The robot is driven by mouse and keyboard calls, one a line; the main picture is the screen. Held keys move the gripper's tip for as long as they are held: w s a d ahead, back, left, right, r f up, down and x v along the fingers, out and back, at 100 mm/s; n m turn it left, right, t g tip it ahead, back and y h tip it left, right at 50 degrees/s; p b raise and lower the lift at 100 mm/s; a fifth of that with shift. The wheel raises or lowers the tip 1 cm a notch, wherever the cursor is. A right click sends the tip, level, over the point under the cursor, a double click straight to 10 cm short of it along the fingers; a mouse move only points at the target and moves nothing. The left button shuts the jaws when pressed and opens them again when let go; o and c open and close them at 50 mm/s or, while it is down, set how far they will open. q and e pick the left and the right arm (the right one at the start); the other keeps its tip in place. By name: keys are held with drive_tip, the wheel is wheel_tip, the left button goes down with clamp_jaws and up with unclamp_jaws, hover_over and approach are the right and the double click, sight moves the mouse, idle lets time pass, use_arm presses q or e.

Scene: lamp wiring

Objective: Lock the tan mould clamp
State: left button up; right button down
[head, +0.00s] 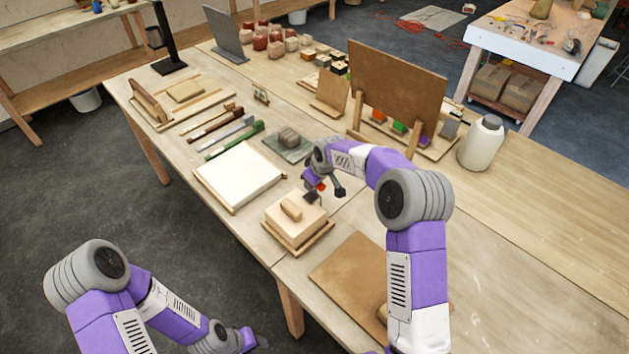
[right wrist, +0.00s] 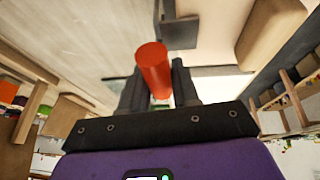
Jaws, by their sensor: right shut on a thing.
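The tan mould (head: 292,217) sits on a wooden base board (head: 296,246) near the table's front edge, with a small tan block (head: 291,210) on top. A dark clamp piece (head: 312,198) is at its back right side. My right gripper (head: 322,185) is just above this corner. In the right wrist view its fingers (right wrist: 158,88) are shut on a red-orange cylindrical handle (right wrist: 155,68), with a dark plate (right wrist: 180,33) beyond it. How the handle joins the clamp is hidden. My left gripper (head: 250,340) is low at the bottom, away from the mould; its jaws are unclear.
A white slab (head: 240,174) lies left of the mould, and a brown board (head: 348,273) lies to its right. Behind are a mat with a grey lump (head: 288,138), an upright brown panel (head: 397,88) and a white jug (head: 481,145).

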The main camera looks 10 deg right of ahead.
drive_tip(key=shift+s+f, duration=0.25)
drive_tip(key=shift+f, duration=0.15)
drive_tip(key=c, duration=1.2)
unclamp_jaws()
drive_tip(key=shift+r, duration=0.1)
drive_tip(key=shift+w+r, duration=0.1)
drive_tip(key=shift+r, duration=0.15)
drive_tip(key=shift+v, duration=3.6)
